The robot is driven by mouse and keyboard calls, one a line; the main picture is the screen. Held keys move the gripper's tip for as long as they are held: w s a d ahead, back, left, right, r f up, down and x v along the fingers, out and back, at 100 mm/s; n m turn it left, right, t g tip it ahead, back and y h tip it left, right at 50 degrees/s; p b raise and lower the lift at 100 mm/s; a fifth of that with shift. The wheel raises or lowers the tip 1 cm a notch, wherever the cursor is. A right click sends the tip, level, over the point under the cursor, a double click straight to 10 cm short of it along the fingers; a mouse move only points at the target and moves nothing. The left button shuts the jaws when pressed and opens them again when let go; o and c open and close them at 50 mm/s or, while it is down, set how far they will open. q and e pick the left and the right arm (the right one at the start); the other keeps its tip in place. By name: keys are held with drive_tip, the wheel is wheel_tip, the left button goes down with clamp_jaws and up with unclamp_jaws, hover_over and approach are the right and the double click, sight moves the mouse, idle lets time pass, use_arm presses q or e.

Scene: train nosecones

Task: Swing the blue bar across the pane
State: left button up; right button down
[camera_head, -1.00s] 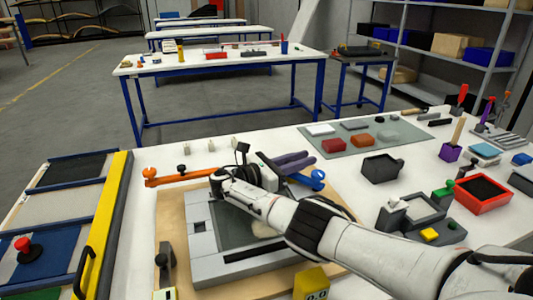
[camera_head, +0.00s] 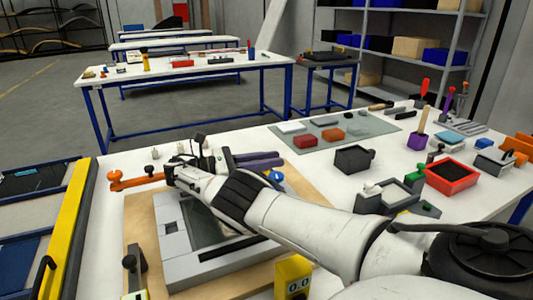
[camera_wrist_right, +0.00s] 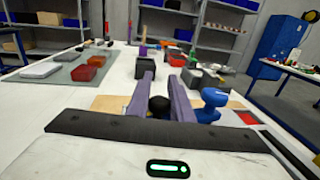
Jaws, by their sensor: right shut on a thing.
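The blue bar's round blue end (camera_head: 275,176) shows just past my right gripper in the head view; the rest is hidden behind my arm. A blue piece (camera_wrist_right: 212,104) stands right of the fingers in the wrist view. My right gripper (camera_head: 262,159) lies low over the far side of the pane. Its purple-grey fingers are closed around a dark round knob (camera_wrist_right: 159,106); I cannot tell whether it belongs to the blue bar. The pane (camera_head: 203,230) is set in a grey frame (camera_head: 176,262), partly under my arm. My left gripper is out of view.
An orange bar (camera_head: 135,181) points left beyond the frame. A yellow display box (camera_head: 293,278) stands near the front. A yellow rail (camera_head: 67,235) edges the left side. A black box (camera_head: 353,159) and a red tray (camera_head: 452,178) stand at right.

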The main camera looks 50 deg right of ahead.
drive_tip(key=c, duration=1.6)
unclamp_jaws()
drive_tip(key=shift+r, duration=0.15)
